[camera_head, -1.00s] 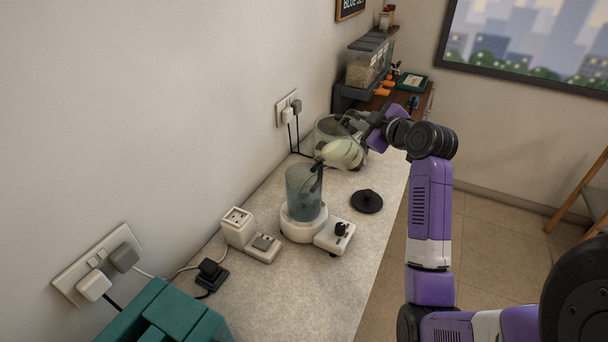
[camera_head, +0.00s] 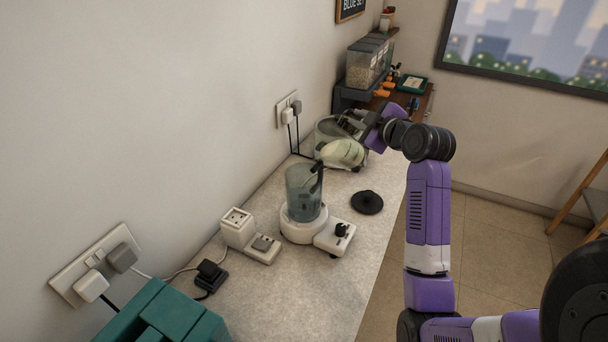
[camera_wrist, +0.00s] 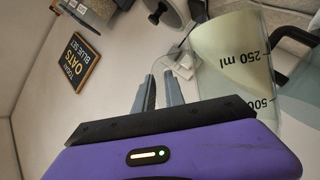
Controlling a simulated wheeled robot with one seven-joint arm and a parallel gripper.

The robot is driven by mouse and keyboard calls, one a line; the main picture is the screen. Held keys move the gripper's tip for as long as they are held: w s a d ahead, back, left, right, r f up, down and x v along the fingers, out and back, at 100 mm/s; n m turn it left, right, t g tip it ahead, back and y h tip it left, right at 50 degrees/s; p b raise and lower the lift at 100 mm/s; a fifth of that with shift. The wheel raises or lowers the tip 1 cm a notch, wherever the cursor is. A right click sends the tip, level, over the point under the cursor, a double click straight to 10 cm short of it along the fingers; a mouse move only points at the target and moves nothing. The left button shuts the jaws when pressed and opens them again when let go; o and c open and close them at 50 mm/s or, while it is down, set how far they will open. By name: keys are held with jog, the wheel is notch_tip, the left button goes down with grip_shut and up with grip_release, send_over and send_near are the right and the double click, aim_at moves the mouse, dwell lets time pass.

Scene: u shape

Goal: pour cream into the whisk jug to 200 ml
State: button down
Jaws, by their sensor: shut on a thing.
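The whisk jug (camera_head: 303,190) is a clear grey-green vessel upright on a white base, with a dark part inside and at its rim. The level in it cannot be read. A pale cream jug (camera_head: 343,153) is tipped steeply above and behind it, its mouth end close to the whisk jug's rim. My gripper (camera_head: 362,121) is shut on the cream jug, probably at its handle; the fingers (camera_wrist: 157,92) show in the wrist view. A clear wall marked 250 ml and 500 (camera_wrist: 245,60) with pale contents, apparently the cream jug, is beside them. No stream can be made out.
A black round lid (camera_head: 367,202) lies right of the base, near its control knob (camera_head: 341,230). A teal box (camera_head: 165,315) is at the front. A clear round container (camera_head: 328,127) stands behind.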

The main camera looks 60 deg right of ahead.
aim_at(343, 117)
jog(key=shift+a+r+n+b, duration=0.3)
jog(key=shift+r+n+b, duration=0.05)
jog(key=shift+n+b, duration=0.05)
dwell(0.4)
jog(key=shift+w+a+r+n+h, duration=0.15)
jog(key=shift+a+r+n+h, duration=0.2)
jog(key=shift+r, duration=0.2)
jog(key=shift+w+a+r+n+h, duration=0.1)
jog(key=shift+a+r+n+h, duration=0.2)
jog(key=shift+r, duration=0.25)
jog(key=shift+w+a+r+n+t+h+b, duration=0.15)
jog(key=shift+a+r+n+b, duration=0.1)
jog(key=shift+a+r+n, duration=0.2)
jog(key=shift+w+a+r+n+t+h+b, duration=0.15)
jog(key=shift+a+r+n+b, duration=0.15)
jog(key=shift+r, duration=0.2)
dwell(1.1)
jog(key=shift+w+a+r+n+h+b, duration=0.15)
jog(key=shift+a+r+n, duration=0.1)
jog(key=shift+a, duration=0.2)
jog(key=shift+w+a+r+n+h+b, duration=0.1)
jog(key=shift+w+a+r+n, duration=0.1)
jog(key=shift+a, duration=0.25)
jog(key=shift+w+a+r+n+h+b, duration=0.15)
jog(key=shift+a+r, duration=0.1)
jog(key=shift+a, duration=0.2)
dwell(1.3)
